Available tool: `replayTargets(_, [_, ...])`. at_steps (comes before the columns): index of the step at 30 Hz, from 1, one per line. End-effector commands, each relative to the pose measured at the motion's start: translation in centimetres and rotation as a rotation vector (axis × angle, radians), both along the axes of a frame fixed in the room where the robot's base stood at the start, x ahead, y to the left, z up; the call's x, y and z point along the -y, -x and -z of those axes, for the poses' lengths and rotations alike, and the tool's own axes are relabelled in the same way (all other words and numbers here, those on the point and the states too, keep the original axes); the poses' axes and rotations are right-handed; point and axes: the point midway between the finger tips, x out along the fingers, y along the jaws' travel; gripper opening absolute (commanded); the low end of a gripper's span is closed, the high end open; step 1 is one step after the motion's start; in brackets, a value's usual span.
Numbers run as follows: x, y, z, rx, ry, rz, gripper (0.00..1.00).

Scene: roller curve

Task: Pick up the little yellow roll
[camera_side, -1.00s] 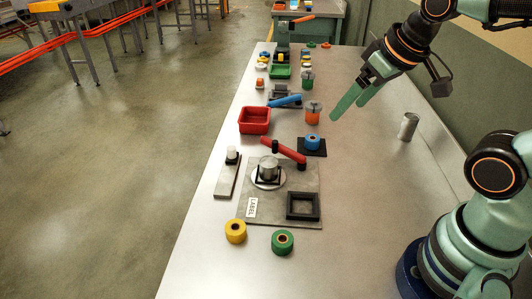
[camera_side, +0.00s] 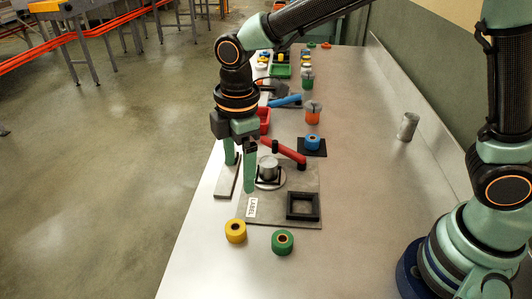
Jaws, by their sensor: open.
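The little yellow roll (camera_side: 235,231) lies flat near the front left edge of the table, with its dark core facing up. My gripper (camera_side: 240,176) points down with its two green fingers apart and nothing seen between them. It is above and behind the yellow roll in the picture, over the grey strip (camera_side: 226,186) and the left side of the metal plate. The fingers do not touch the roll. The roll is fully visible.
A green roll (camera_side: 283,242) lies close to the right of the yellow one. Behind them is the metal plate (camera_side: 283,219) with a black square frame (camera_side: 303,206), a metal cylinder (camera_side: 268,167) and a red lever (camera_side: 290,155). The table's right side is mostly clear.

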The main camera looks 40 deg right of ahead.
Motion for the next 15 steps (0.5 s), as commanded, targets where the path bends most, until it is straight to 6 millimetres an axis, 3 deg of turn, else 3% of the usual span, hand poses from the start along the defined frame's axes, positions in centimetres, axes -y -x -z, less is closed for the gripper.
replayTargets(3, [-1.8,0.2,1.6,-0.028,0.019,-0.101,0.88])
replayTargets(6, [-2.4,0.3,2.3,-0.038,0.025,-0.139,0.88])
replayTargets(15, [-2.4,0.4,6.7,-0.043,0.029,-0.145,0.88])
